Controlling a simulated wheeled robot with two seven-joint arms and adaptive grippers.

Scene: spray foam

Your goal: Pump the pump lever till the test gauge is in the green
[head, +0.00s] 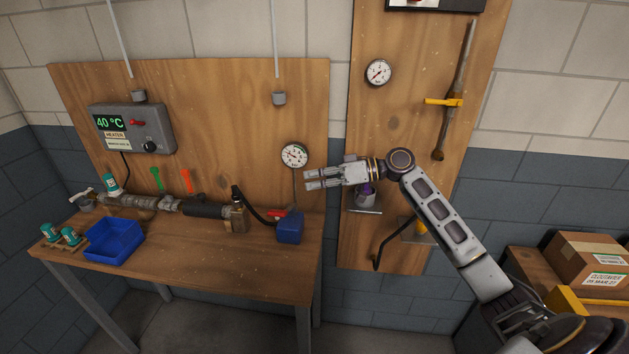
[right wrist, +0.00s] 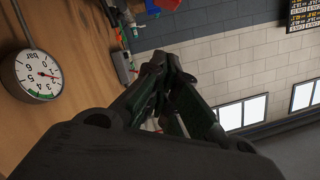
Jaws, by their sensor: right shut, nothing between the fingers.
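The test gauge (head: 294,155) is a round white dial on the left wooden board; a thin pipe runs down from it. A bar dial with a green band, which looks like this gauge (right wrist: 38,76), shows in the right wrist view; I cannot read its needle surely. A blue pump box (head: 290,229) stands at the bench's right end. A black bar (head: 256,210), seemingly the pump lever, slants up and left from it. My right gripper (head: 308,180) is shut and empty, above and right of the box, apart from the bar. My left gripper is out of view.
A heater box (head: 133,129) hangs on the left board. A blue tray (head: 114,239) and a pipe assembly (head: 165,205) are on the bench (head: 200,264). Another gauge (head: 378,72) is on the right board. Cardboard boxes (head: 590,260) stand at the right. The bench's front middle is clear.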

